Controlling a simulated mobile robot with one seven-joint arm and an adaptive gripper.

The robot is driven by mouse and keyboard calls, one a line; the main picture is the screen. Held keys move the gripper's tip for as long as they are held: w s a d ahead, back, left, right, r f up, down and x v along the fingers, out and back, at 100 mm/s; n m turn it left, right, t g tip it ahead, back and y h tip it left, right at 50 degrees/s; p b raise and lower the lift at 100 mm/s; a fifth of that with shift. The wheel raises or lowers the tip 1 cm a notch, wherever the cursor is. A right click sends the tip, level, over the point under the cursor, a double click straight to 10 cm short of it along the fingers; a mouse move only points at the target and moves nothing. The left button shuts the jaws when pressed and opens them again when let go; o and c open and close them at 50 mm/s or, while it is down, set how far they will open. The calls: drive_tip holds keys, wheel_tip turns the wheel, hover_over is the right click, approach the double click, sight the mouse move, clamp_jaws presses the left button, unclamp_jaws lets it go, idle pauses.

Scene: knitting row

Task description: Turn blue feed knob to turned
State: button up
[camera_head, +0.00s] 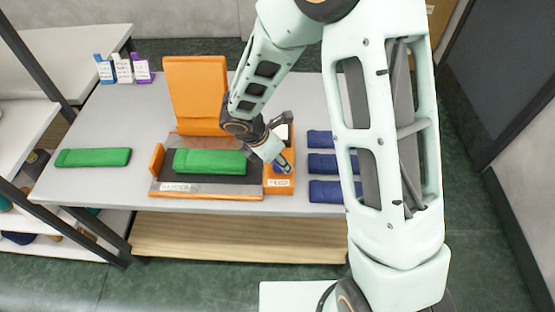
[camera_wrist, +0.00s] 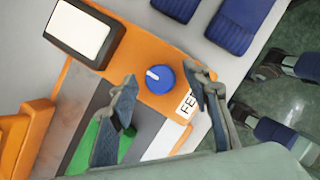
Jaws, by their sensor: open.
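The blue feed knob (camera_wrist: 160,77) is round with a white pointer line and sits on an orange panel (camera_wrist: 130,65) beside a label that partly reads "FE". In the head view the knob (camera_head: 279,168) is mostly hidden by my gripper, above the "FEED" label (camera_head: 279,183). My gripper (camera_head: 286,168) is over the orange panel at the machine's right end. In the wrist view my gripper (camera_wrist: 165,85) is open, with one finger on each side of the knob. I cannot tell whether either finger touches it.
A green folded knit (camera_head: 210,161) lies on the machine's dark bed, and another green knit (camera_head: 93,157) lies at left. Blue knits (camera_head: 325,163) lie right of the panel. An orange upright plate (camera_head: 195,95) stands behind. A white screen (camera_wrist: 80,30) is near the knob.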

drive_tip(key=shift+c, duration=0.7)
drive_tip(key=c, duration=1)
drive_tip(key=shift+m, duration=0.3)
drive_tip(key=m+g, duration=0.1)
drive_tip(key=m, duration=0.2)
drive_tip(key=shift+w+a+h+b, duration=0.1)
drive_tip(key=shift+w+h+b, duration=0.05)
drive_tip(key=shift+h+b, duration=0.25)
drive_tip(key=m+g+b, duration=0.1)
drive_tip(key=m+g, duration=0.1)
drive_tip(key=m, duration=0.3)
drive_tip(key=shift+w, duration=0.1)
drive_tip(key=m+g, duration=0.1)
drive_tip(key=m, duration=0.1)
drive_tip(key=m+g+b, duration=0.1)
drive_tip(key=m, duration=0.2)
drive_tip(key=shift+w, duration=0.15)
drive_tip(key=shift+m+g+y, duration=0.4)
drive_tip(key=shift+m+g, duration=0.3)
drive_tip(key=shift+m, duration=1.4)
